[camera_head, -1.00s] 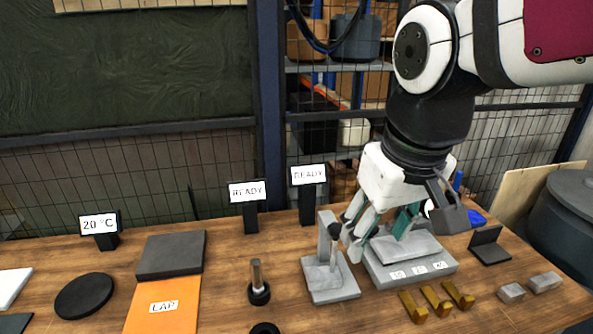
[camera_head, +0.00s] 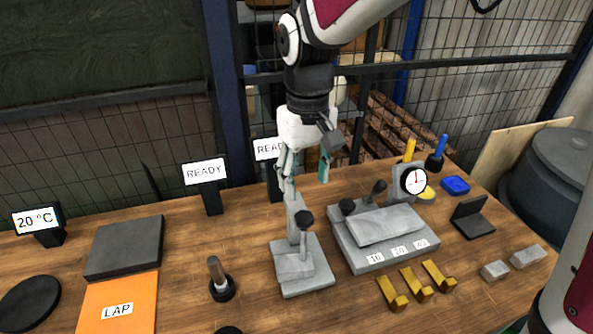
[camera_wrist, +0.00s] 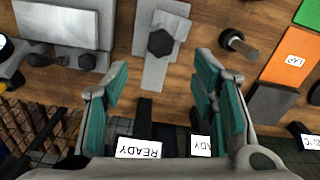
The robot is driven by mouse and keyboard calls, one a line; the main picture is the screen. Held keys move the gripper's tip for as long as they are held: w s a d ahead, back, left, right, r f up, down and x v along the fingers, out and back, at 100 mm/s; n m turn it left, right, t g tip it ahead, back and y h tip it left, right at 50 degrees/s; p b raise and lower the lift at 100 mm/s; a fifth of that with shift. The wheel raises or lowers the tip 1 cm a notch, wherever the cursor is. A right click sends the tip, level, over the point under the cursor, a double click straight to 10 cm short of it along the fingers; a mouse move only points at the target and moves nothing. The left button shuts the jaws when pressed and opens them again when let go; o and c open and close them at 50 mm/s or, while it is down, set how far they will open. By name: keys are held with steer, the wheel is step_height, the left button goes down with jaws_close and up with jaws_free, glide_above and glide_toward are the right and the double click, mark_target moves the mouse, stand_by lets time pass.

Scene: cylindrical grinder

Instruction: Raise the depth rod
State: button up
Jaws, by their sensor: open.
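A grey stand (camera_head: 296,263) with a flat base and an upright post stands on the table. A dark knob on a short rod (camera_head: 306,220) rises at the post; it appears to be the depth rod. In the wrist view the dark knob (camera_wrist: 160,42) lies beyond the fingertips, roughly centred between them. My gripper (camera_head: 305,172) is open and empty, above and behind the stand. Its teal-padded fingers also show in the wrist view (camera_wrist: 162,65), apart from the knob. The rod's lower part is hidden.
A grey fixture (camera_head: 382,229) with a dial gauge (camera_head: 413,181) stands right of the stand. Brass blocks (camera_head: 415,284) lie in front. A short rod in a black ring (camera_head: 220,279) stands left. READY signs (camera_head: 205,173) stand behind, close to my gripper.

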mark_target(304, 216)
step_height(304, 216, down, 9)
steer(key=shift+f, duration=0.1)
stand_by(0.4)
